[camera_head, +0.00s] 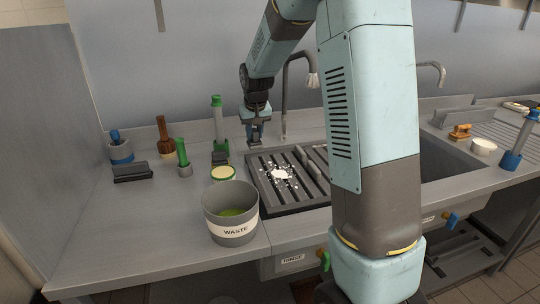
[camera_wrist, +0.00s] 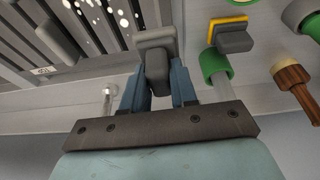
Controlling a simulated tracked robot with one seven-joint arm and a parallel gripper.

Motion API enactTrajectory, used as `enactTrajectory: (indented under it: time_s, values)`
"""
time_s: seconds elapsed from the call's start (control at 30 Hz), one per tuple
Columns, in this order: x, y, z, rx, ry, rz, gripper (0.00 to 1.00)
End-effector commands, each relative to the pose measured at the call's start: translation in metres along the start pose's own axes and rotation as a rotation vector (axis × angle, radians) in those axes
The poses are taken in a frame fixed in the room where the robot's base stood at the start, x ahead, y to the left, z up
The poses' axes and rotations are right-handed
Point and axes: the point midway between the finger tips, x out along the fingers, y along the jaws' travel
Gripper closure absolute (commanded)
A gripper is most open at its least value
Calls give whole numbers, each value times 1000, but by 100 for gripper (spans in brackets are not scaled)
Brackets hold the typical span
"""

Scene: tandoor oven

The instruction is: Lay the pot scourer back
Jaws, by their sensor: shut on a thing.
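My gripper (camera_head: 256,128) hangs over the counter at the back left corner of the dark ribbed tray (camera_head: 262,192). In the wrist view my gripper (camera_wrist: 158,82) has its blue fingers shut on the dark grip of a grey block with a paler grey pad, which I take to be the pot scourer (camera_wrist: 157,38). In the head view the scourer (camera_head: 254,139) is small below the fingertips, and whether it touches the surface below cannot be told. White spots and a pale patch (camera_head: 281,174) lie on the ribbed tray.
A grey WASTE bin (camera_head: 232,229) stands in front. Left of the tray are a tall green-handled brush (camera_head: 217,118), a smaller green-handled tool (camera_head: 182,154), a brown tool (camera_head: 164,137), a blue tool in a grey cup (camera_head: 120,151) and a black holder (camera_head: 132,172). The front left counter is clear.

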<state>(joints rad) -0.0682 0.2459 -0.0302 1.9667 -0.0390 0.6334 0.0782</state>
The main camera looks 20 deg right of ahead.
Motion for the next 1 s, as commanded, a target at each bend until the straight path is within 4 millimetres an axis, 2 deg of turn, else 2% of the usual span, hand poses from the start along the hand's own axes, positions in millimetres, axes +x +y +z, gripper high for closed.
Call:
enactTrajectory:
  time_s: [0.63,1.0]
  values:
    - [-43,1,-14,0,2,0,100]
    - [-48,1,-15,0,0,0,100]
